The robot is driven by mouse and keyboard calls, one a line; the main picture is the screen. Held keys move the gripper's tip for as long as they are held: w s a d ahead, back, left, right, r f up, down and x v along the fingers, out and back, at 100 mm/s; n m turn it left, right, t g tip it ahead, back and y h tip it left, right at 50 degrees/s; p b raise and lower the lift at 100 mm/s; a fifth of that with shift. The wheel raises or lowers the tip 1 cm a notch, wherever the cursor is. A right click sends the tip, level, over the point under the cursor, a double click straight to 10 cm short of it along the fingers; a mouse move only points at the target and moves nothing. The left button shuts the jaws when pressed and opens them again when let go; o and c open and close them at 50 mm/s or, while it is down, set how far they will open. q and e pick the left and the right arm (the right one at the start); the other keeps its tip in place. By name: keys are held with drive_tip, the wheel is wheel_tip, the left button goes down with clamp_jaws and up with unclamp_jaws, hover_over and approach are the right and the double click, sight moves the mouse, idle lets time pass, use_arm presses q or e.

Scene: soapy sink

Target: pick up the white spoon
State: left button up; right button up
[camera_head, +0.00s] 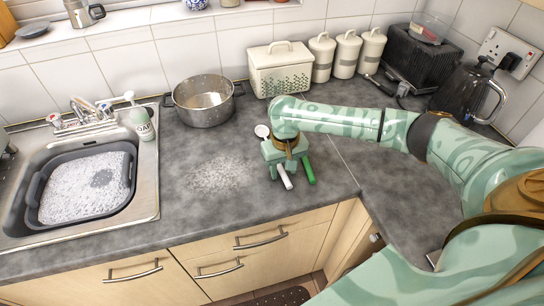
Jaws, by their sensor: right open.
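The white spoon (262,131) lies on the grey countertop. Its round bowl shows just left of my right wrist, and a white handle end (286,178) shows below the gripper; the stretch between is hidden. My right gripper (287,170) is open and points down over the middle of the spoon, with the handle end showing between its fingers. I cannot tell how high the fingertips are above the counter. My left gripper is not in view.
A bright green handle (308,171) lies close beside the right finger. A steel pot (203,104) stands behind left. The sink (148,190) holds a grey basin of suds. White canisters (346,55), a bread bin (280,75) and a kettle (455,100) line the back. Counter front left is clear.

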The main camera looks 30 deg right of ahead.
drive_tip(key=shift+f, duration=0.15)
clamp_jaws()
